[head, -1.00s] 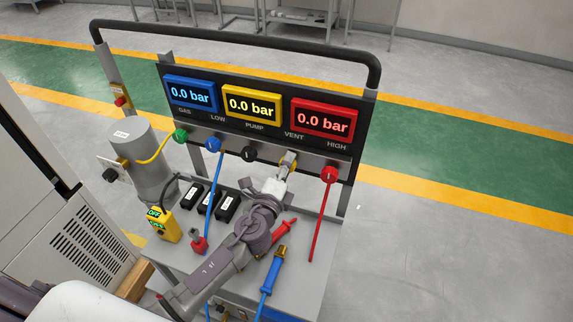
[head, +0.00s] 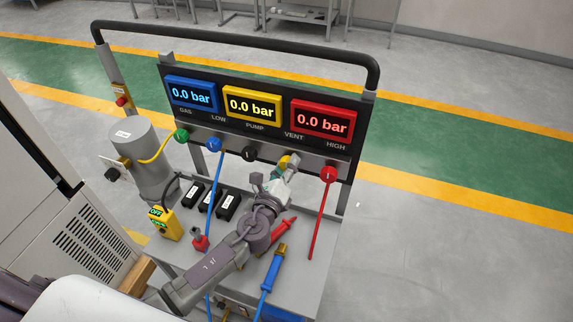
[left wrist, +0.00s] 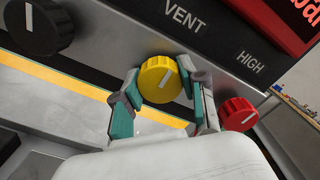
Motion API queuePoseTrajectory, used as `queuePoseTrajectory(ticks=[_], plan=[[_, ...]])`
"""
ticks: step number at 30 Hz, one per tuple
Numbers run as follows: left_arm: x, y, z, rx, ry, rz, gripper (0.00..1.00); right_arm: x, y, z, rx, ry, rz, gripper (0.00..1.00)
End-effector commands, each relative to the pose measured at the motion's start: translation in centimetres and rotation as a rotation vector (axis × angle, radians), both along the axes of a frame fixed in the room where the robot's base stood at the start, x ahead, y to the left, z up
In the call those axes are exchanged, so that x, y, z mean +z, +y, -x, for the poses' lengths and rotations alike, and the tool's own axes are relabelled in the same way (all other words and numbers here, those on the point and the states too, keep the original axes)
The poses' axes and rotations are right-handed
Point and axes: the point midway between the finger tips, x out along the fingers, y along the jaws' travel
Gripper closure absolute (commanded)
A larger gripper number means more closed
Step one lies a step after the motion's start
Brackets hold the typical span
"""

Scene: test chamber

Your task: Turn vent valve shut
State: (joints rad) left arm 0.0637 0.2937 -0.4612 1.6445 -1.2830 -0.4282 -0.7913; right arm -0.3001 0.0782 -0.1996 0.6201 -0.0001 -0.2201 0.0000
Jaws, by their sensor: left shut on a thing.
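The yellow vent valve knob (left wrist: 158,79) sits on the panel below the VENT label in the left wrist view. In the head view the yellow knob (head: 284,160) is partly hidden by my left gripper (head: 284,170). The left gripper also shows in the left wrist view (left wrist: 160,88), with one finger on each side of the knob, shut on it. My right gripper is in neither view.
The black knob (head: 249,154) is left of the yellow one and the red knob (head: 329,173) is right of it. Three gauges above read 0.0 bar, including the yellow pump gauge (head: 252,104). A blue-handled hose (head: 272,270) lies below my arm.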

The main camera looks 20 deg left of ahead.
Motion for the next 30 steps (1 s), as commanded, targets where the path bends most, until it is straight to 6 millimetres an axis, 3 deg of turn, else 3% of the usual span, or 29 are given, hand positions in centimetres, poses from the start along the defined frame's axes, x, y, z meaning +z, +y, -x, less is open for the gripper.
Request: queuePoseTrajectory(ticks=[11,12,17,26,30], plan=[[-0.2,0.0,0.1,-0.001,0.003,-0.01,0.93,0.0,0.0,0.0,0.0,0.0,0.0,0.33],[-0.2,0.0,0.1,-0.001,0.003,-0.009,0.57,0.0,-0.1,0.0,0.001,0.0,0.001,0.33],[-0.2,0.0,0.1,-0.001,0.002,-0.008,0.33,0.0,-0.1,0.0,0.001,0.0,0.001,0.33],[-0.1,0.0,0.1,0.0,0.001,-0.006,0.33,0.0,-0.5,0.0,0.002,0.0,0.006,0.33],[-0.2,0.1,1.4,0.0,0.003,-0.006,0.33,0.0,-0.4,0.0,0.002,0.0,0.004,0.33]])
